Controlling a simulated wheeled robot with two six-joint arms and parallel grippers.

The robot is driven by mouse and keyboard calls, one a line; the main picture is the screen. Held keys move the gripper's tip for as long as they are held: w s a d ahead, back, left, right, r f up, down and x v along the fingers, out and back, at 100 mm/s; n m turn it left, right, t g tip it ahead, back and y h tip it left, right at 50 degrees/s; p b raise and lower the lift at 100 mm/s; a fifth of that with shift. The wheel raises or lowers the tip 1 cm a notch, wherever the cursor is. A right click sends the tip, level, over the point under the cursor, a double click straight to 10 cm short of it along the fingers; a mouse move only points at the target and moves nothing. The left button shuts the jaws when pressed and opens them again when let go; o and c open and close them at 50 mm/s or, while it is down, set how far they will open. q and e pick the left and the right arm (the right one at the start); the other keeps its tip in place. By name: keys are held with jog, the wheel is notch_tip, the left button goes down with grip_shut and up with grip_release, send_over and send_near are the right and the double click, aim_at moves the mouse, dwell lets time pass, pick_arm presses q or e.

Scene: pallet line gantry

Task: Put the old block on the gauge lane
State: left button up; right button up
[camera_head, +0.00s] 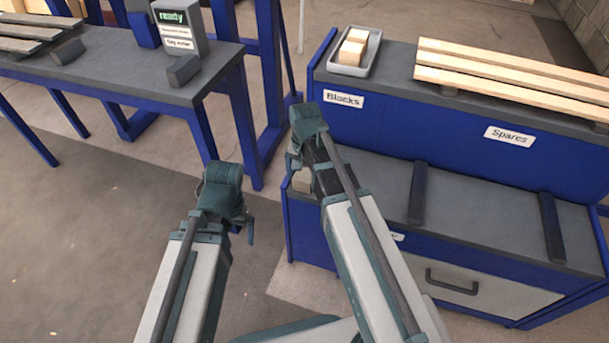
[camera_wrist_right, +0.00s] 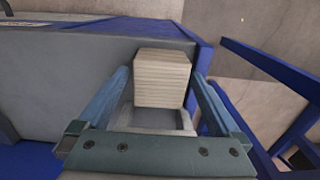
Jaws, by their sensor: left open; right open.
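A pale, layered block (camera_wrist_right: 162,80) sits on the grey lower ledge near its left corner; in the head view a part of it (camera_head: 302,181) shows below my right gripper. My right gripper (camera_head: 294,165) is open above the ledge. In the right wrist view the block is between the two spread fingers (camera_wrist_right: 165,95), with a gap visible on both sides. My left gripper (camera_head: 240,230) is open and empty over the floor. No lane marked as gauge can be read.
A grey bin (camera_head: 370,62) labelled Blocks holds light wooden blocks (camera_head: 352,48). Long planks (camera_head: 510,75) lie at right. Dark rails cross the lower ledge. The left table (camera_head: 110,70) holds a box reading "ready" (camera_head: 178,28) and dark blocks. Floor lies between the benches.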

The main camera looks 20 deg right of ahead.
aim_at(305, 174)
notch_tip(305, 174, up, 12)
jog(key=p, duration=1.2)
jog(key=shift+r, duration=0.15)
notch_tip(305, 174, down, 12)
jog(key=b, duration=1.2)
jog(key=shift+f, duration=0.2)
jog(key=shift+r, duration=0.15)
